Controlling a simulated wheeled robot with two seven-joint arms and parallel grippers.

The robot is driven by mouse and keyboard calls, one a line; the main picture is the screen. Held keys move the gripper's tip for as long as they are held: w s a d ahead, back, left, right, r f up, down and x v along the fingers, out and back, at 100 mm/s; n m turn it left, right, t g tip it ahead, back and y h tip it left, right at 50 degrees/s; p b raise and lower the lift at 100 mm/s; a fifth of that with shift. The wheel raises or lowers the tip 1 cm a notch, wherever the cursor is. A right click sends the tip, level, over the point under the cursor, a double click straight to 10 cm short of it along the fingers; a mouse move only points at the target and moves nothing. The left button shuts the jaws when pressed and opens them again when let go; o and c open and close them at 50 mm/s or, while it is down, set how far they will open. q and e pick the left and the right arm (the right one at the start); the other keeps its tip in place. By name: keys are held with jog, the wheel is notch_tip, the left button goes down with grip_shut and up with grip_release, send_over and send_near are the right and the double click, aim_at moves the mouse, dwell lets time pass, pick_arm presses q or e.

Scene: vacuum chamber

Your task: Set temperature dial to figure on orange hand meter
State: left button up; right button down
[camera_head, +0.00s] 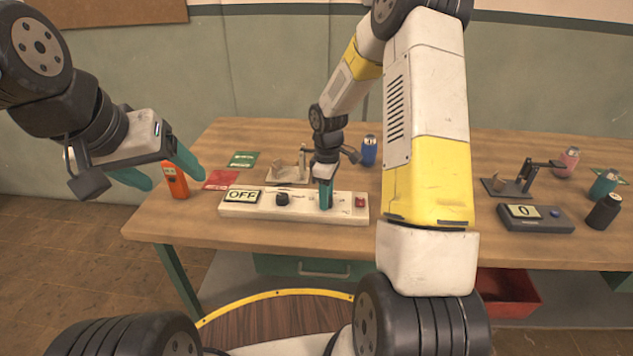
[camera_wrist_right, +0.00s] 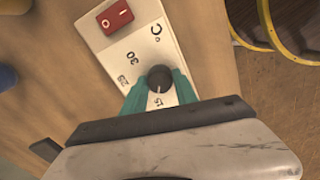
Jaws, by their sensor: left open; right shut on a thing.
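A white control panel (camera_head: 240,211) lies on the table in the head view, with an OFF display (camera_head: 242,196), a black knob (camera_head: 282,199) and a red switch (camera_head: 360,202). In the right wrist view the temperature dial (camera_wrist_right: 159,78) is a round black knob with a light mark, near a °C label and the figures 15, 25 and 30. My right gripper (camera_head: 325,197) is shut on this dial, a teal finger on each side. The orange hand meter (camera_head: 175,182) stands at the table's left edge; its figure is too small to read. My left gripper (camera_head: 166,170) is open and empty near it.
Red (camera_head: 221,180) and green (camera_head: 243,159) cards lie behind the panel. A blue can (camera_head: 369,151) and a small stand (camera_head: 288,172) are behind it. A dark meter showing 0 (camera_head: 535,217) and several cans are at right. My right arm crosses the middle.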

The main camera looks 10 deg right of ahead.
jog(key=shift+n, duration=1.2)
jog(key=c, duration=0.9)
grip_release()
jog(key=shift+c, duration=0.2)
notch_tip(320, 180, up, 8)
jog(key=shift+f, duration=0.2)
jog(key=shift+r, duration=0.1)
